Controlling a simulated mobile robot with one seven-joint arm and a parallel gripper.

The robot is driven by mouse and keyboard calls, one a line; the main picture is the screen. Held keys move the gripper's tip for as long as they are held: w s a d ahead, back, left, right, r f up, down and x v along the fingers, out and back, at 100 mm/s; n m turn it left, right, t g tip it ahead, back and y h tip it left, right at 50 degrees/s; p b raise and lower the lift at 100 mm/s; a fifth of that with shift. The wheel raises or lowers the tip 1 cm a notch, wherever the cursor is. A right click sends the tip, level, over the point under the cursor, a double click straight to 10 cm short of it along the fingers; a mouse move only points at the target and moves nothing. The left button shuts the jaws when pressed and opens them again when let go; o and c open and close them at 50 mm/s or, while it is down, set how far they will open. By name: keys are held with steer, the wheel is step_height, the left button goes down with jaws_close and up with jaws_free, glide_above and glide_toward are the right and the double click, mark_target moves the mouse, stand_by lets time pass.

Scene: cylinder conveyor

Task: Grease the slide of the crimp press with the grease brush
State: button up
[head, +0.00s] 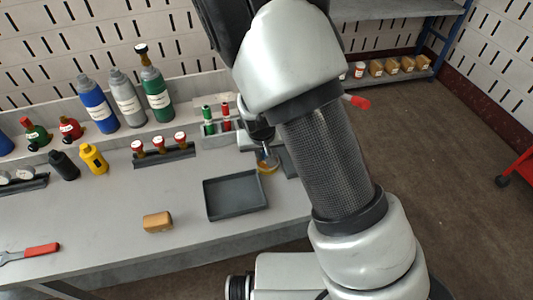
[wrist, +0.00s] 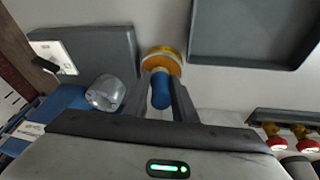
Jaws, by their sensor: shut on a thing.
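My gripper (wrist: 161,98) is shut on a blue handle, which I take to be the grease brush (wrist: 160,90). Its bristle end is hidden. Beyond the handle is a round orange thing with a yellow rim (wrist: 163,60), perhaps the grease pot; I cannot tell if the brush touches it. In the head view my gripper (head: 265,147) is partly hidden by my arm, above a clear and yellow thing (head: 268,166) on the bench. A grey block with a white plate (wrist: 55,56) is left in the wrist view; it may belong to the crimp press. The slide is not clearly visible.
A dark empty tray (head: 235,194) lies beside the gripper. A brown block (head: 157,222), red-topped pieces in a rack (head: 160,152), a yellow bottle (head: 93,159) and a red-handled tool (head: 40,250) are on the bench. A red lever end (head: 357,102) shows past my arm.

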steer(key=shift+r+p, duration=2.75)
steer(key=shift+r, duration=0.75)
steer(key=shift+s+f, duration=0.1)
